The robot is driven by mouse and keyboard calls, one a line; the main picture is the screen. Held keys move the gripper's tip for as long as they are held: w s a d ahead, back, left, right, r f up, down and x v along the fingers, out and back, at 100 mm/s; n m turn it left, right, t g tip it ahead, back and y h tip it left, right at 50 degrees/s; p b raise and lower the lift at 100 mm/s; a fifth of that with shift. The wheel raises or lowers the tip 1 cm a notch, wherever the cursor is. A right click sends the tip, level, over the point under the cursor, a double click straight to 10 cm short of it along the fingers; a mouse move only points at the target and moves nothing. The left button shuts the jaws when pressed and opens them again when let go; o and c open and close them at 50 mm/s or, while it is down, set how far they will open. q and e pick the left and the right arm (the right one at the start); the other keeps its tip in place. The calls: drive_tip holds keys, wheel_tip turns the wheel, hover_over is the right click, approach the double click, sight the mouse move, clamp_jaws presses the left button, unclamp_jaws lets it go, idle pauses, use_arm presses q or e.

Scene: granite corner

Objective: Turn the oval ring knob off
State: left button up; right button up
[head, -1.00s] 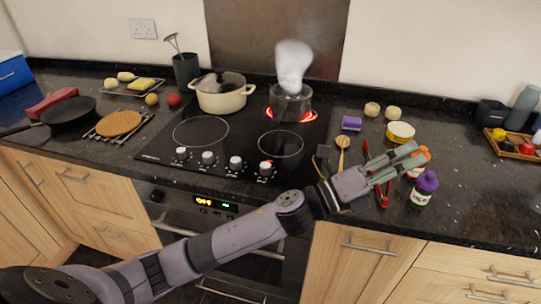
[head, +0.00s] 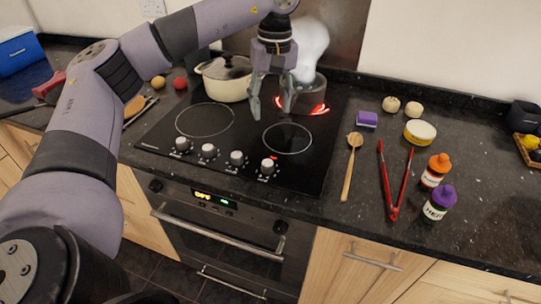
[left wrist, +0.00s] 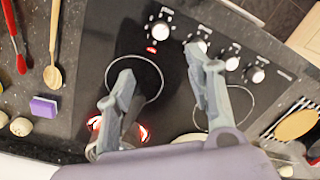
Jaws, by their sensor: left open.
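A row of several pale knobs lines the front of the black hob (head: 165,140). Which one is the oval ring knob I cannot tell. The rightmost knob (head: 268,166) has a small red light beside it and also shows in the left wrist view (left wrist: 160,28). The rear right ring (head: 318,109) glows red under a dark steaming pot (head: 312,90). My left gripper (head: 270,107) is open and empty, pointing down above the hob behind the knobs. In the left wrist view its spread fingers (left wrist: 160,66) are apart from the knobs. My right gripper is not in view.
A cream lidded pot (head: 226,82) stands at the back of the hob. Right of the hob lie a wooden spoon (head: 350,166), red tongs (head: 394,200), a purple sponge (head: 367,119) and two jars (head: 436,170). An oven handle (head: 215,233) runs below the knobs.

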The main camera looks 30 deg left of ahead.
sight(268, 162)
use_arm(q)
drive_tip(key=f+p, duration=0.1)
drive_tip(key=f, duration=1)
drive_tip(key=f+p, duration=0.1)
drive_tip(key=f, duration=0.5)
drive_tip(key=shift+s+a+p, duration=0.25)
drive_tip(key=shift+s+p, duration=0.1)
drive_tip(key=c, duration=1.2)
drive_tip(key=shift+o, duration=0.2)
